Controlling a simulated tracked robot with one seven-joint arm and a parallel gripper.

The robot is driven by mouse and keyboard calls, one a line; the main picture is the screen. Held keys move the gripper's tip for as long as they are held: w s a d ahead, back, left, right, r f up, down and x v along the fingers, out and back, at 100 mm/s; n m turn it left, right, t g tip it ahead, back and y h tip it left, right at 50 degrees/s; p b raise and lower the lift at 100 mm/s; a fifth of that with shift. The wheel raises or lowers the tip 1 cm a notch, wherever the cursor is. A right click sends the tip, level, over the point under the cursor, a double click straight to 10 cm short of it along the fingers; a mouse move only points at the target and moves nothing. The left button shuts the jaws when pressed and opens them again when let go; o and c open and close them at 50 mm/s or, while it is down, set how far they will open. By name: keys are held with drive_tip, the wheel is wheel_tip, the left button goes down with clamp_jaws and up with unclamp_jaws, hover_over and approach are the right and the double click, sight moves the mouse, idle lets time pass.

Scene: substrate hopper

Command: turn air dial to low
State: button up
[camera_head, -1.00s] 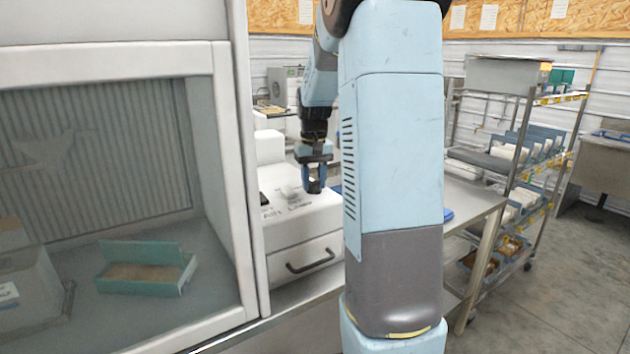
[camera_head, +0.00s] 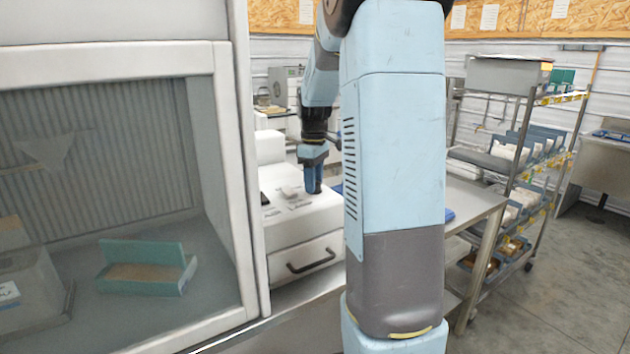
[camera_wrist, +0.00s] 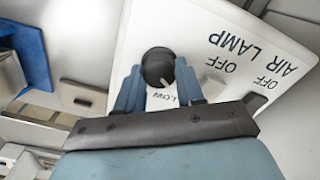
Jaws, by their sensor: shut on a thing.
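The air dial (camera_wrist: 158,66) is a round dark knob on a white panel (camera_wrist: 205,22) in the wrist view. Black lettering on the panel reads OFF, AIR and LAMP, and LOW shows close to the knob. My gripper (camera_wrist: 159,75) is shut on the dial, one blue finger on each side of it. In the head view my gripper (camera_head: 314,188) points down onto the top of the white machine (camera_head: 300,240), which has a drawer handle at its front. The dial is hidden behind the fingers there. I cannot read the dial's pointer with certainty.
A glass-fronted cabinet (camera_head: 222,200) stands left of the machine, with a teal box (camera_head: 150,285) inside. A metal bench (camera_head: 475,195) and a wheeled shelf rack (camera_head: 520,150) stand to the right. Open floor (camera_head: 560,300) lies at the right.

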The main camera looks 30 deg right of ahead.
drive_tip(key=shift+r+n, duration=0.1)
drive_tip(key=shift+n, duration=0.3)
drive_tip(key=o, duration=1)
drive_tip(key=shift+o, duration=0.2)
wheel_tip(320, 180, up, 14)
drive_tip(key=shift+f, duration=0.2)
drive_tip(key=shift+a, duration=0.1)
idle(0.3)
drive_tip(key=s+a+m+t, duration=0.3)
drive_tip(key=s+a, duration=0.7)
drive_tip(key=s, duration=0.1)
drive_tip(key=s+a+f+m+t, duration=0.1)
drive_tip(key=s+a+f+m, duration=0.1)
drive_tip(key=s, duration=0.5)
drive_tip(key=s+a+f+m+t, duration=0.1)
drive_tip(key=s+a+f+m, duration=0.1)
drive_tip(key=s+a+f, duration=0.2)
drive_tip(key=s+a, duration=0.1)
drive_tip(key=s, duration=0.2)
drive_tip(key=shift+s+a+t, duration=0.3)
drive_tip(key=shift+s, duration=0.1)
